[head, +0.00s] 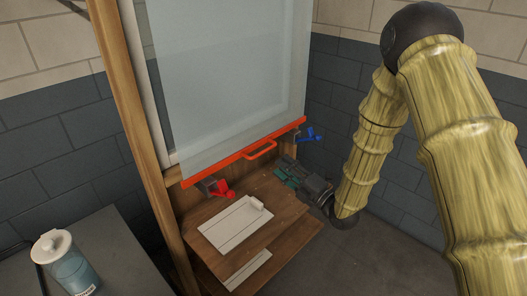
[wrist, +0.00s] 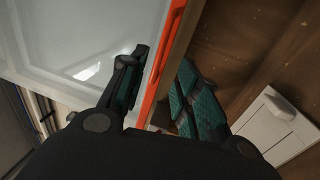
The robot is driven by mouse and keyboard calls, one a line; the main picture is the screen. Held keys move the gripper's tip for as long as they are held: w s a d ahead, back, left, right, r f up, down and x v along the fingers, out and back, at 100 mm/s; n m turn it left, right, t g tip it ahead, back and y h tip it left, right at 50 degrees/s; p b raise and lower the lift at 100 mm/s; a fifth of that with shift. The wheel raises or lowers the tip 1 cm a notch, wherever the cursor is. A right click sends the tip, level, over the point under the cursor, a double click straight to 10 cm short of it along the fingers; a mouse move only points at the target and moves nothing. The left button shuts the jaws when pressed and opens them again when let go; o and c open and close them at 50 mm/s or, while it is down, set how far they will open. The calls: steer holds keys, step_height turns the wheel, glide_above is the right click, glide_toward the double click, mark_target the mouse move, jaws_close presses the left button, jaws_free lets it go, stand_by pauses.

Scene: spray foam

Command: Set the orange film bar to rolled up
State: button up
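The orange film bar (head: 225,163) runs along the bottom edge of a translucent film sheet (head: 225,75) that hangs down over the frame. A small orange loop handle (head: 262,150) sticks out from the bar's middle. My gripper (head: 287,168) is just below the bar's right part, near the wooden shelf. In the wrist view my gripper (wrist: 164,62) is open, with teal pads on its fingers. The orange bar (wrist: 163,75) shows lengthwise between the two fingers. I see a gap on both sides; whether it is within their depth I cannot tell.
A red clamp (head: 222,188) and a blue clamp (head: 313,134) sit near the bar's ends. A white panel with a knob (head: 232,225) is on the wooden shelf (head: 285,208). A wooden post (head: 128,110) stands left. A bottle (head: 68,268) is on the grey table.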

mark_target(264, 152)
steer(key=p+x, duration=0.3)
steer(key=x, duration=0.6)
steer(key=shift+w+a+r, duration=0.1)
steer(key=shift+w+a, duration=0.05)
steer(key=shift+a, duration=0.05)
jaws_close()
